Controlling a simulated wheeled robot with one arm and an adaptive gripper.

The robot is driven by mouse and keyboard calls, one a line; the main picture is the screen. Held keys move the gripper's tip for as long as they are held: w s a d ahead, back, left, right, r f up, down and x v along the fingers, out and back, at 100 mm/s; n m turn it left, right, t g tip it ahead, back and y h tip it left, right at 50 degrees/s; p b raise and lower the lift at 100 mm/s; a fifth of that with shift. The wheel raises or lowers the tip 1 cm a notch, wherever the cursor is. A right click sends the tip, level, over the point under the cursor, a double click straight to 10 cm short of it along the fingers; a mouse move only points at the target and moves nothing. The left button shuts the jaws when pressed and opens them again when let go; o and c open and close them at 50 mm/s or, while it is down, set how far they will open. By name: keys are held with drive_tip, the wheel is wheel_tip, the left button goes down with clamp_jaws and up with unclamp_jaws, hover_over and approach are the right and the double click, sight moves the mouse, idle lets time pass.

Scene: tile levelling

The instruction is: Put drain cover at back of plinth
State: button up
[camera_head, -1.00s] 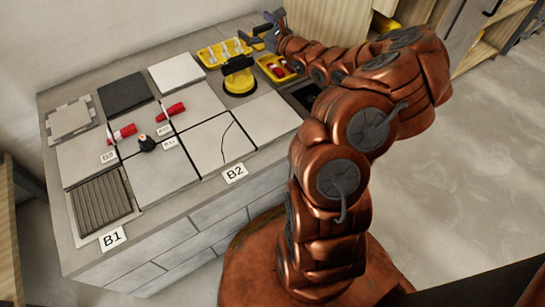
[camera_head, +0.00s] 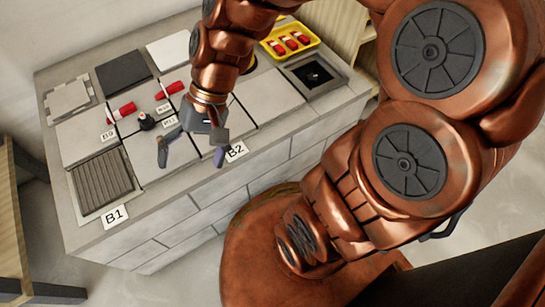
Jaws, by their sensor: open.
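The plinth (camera_head: 205,207) is a grey block-sided bench with tiles on its top. A square recess (camera_head: 313,74) with a dark piece in it sits at its right end. A grey ribbed square panel (camera_head: 102,183) lies at the front left by the B1 label. I cannot tell for certain which of these is the drain cover. My gripper (camera_head: 191,152) is open and empty, above the front middle tiles, left of the B2 label and right of the ribbed panel. My arm hides part of the plinth's back and middle.
A yellow tray (camera_head: 289,41) with red items stands at the back right. Red clamps (camera_head: 121,112) and a black knob (camera_head: 146,122) stand among the tiles. A dark tile (camera_head: 124,70) and a pale tile (camera_head: 169,49) lie along the back.

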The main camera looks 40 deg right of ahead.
drive_tip(key=s+d+f+n+h, duration=0.2)
drive_tip(key=s+d+h, duration=0.4)
drive_tip(key=d, duration=0.6)
drive_tip(key=s, duration=0.2)
drive_tip(key=shift+s+d+n+g+h, duration=0.25)
drive_tip(key=shift+s+n+g+h, duration=0.05)
drive_tip(key=shift+s+h, duration=0.1)
drive_tip(key=shift+r, duration=0.15)
wheel_tip(320, 180, up, 43)
drive_tip(key=t+p, duration=0.1)
drive_tip(key=p, duration=4)
drive_tip(key=shift+s+r, duration=0.15)
drive_tip(key=shift+s, duration=0.2)
